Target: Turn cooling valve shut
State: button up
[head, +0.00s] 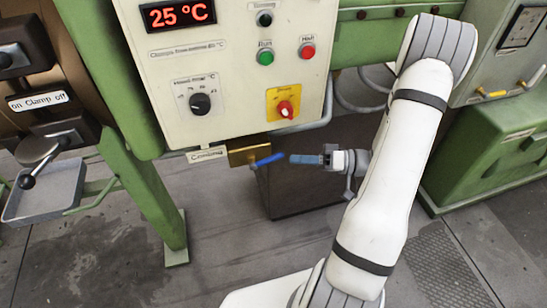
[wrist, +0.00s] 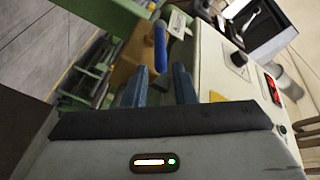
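The cooling valve is a brass body (head: 240,154) with a blue lever (head: 270,159), below the control panel and beside a "Cooling" label (head: 207,154). The lever sticks out to the right, tilted slightly upward. My gripper (head: 292,159) is just right of the lever's free end, with a small gap between them in the head view. The blue lever (wrist: 160,47) shows ahead of the fingertips, roughly in line with the gap.
The control panel (head: 225,80) with a red 25 °C display, knob and buttons hangs above the valve. A yellow-backed red switch (head: 285,106) is close above the gripper. A green leg (head: 148,195) stands to the left. A dark box (head: 300,190) is below. Green machinery (head: 490,150) is at right.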

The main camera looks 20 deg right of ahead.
aim_at(272, 156)
jog(key=p+x, duration=0.1)
jog(key=x, duration=0.6)
jog(key=shift+a+p, duration=0.3)
jog(key=shift+c, duration=0.4)
grip_shut()
